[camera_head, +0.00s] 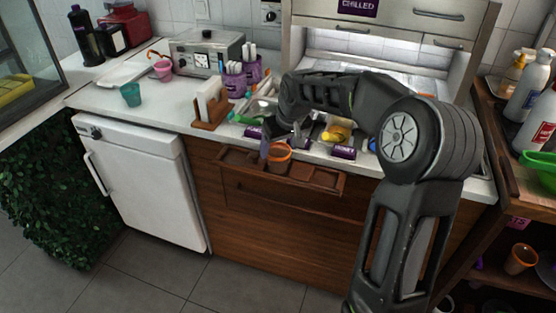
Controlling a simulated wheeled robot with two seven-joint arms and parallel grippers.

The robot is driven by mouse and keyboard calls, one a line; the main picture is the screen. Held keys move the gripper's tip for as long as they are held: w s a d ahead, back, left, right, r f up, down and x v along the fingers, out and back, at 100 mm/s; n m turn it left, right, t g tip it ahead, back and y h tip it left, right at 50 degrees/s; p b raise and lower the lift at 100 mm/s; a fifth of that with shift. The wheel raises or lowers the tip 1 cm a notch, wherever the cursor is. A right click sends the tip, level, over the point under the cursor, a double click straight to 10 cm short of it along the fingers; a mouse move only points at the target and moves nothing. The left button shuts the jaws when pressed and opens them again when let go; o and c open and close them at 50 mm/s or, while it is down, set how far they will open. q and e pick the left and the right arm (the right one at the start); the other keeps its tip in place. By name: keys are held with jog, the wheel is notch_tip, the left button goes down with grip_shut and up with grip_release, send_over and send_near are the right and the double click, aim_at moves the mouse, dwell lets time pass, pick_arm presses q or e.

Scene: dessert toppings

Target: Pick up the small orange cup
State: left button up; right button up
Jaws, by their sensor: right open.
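A small orange cup (279,157) stands in the wooden rack (325,181) along the front of the counter. A small purple cup or tube shows just left of it, partly hidden. My right arm reaches in from the right and bends down over the counter. My right gripper (276,138) is open just above and beside the orange cup; its fingers are small and dark, and I cannot tell whether they touch the cup. Another small orange cup (521,259) sits on the lower shelf at the right. My left gripper is not in view.
A teal cup (131,94) and a pink cup (163,70) stand on the left counter. A napkin holder (211,108) and purple containers (235,82) are left of the gripper. Topping trays lie behind it. Bottles and a green bowl (541,166) are at the right.

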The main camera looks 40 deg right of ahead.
aim_at(278, 151)
jog(key=x, duration=0.3)
jog(key=shift+f, duration=0.25)
jog(key=shift+c, duration=0.3)
jog(key=c, duration=1)
jog(key=shift+r, duration=0.15)
notch_tip(278, 151, up, 10)
jog(key=shift+f, duration=0.1)
dwell(0.5)
